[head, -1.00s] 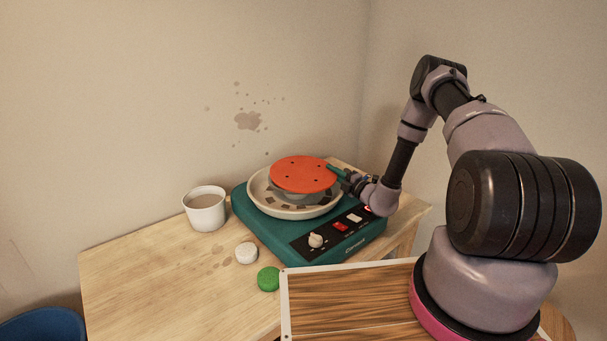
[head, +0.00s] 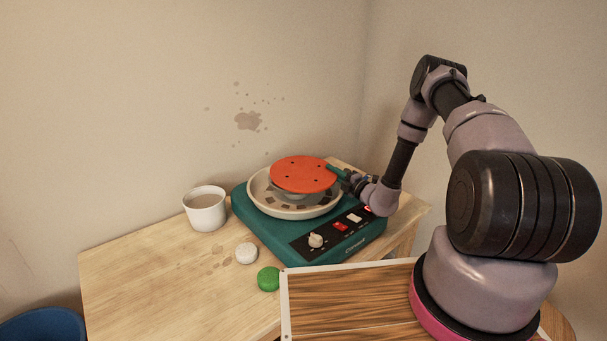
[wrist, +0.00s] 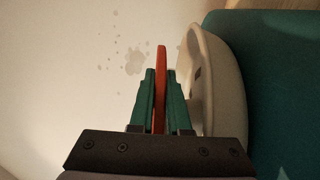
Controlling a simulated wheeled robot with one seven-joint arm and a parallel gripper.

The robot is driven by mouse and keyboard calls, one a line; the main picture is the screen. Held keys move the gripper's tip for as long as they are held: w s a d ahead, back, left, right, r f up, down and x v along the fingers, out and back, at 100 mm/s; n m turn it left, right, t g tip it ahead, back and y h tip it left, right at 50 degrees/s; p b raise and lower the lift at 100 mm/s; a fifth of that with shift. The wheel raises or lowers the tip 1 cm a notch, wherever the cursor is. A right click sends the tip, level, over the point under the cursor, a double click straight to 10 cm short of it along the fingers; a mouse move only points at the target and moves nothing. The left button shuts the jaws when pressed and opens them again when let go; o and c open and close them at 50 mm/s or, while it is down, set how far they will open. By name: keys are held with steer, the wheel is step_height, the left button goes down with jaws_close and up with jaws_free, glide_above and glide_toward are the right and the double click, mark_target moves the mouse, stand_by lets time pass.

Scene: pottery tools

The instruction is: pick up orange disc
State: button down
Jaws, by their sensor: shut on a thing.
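The orange disc (head: 303,174) is flat and round with several small dark holes. It sits level over the grey wheel head of the pottery wheel (head: 350,240), inside the pale splash basin (head: 262,202). My gripper (head: 334,169) reaches in from the right and is shut on the disc's right edge. In the wrist view the disc (wrist: 161,75) shows edge-on between the two green fingers of my gripper (wrist: 160,90). In the head view I cannot tell whether the disc touches the wheel head beneath it.
A white cup of brownish liquid (head: 206,212) stands left of the wheel. A white lump (head: 246,253) and a green lump (head: 269,279) lie on the wooden table (head: 150,280) in front. A blue bin (head: 42,327) is at the lower left. The table's left part is clear.

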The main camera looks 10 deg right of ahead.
steer(key=shift+r, duration=0.1)
stand_by(0.5)
step_height(320, 180, up, 10)
steer(key=shift+f, duration=0.1)
stand_by(0.3)
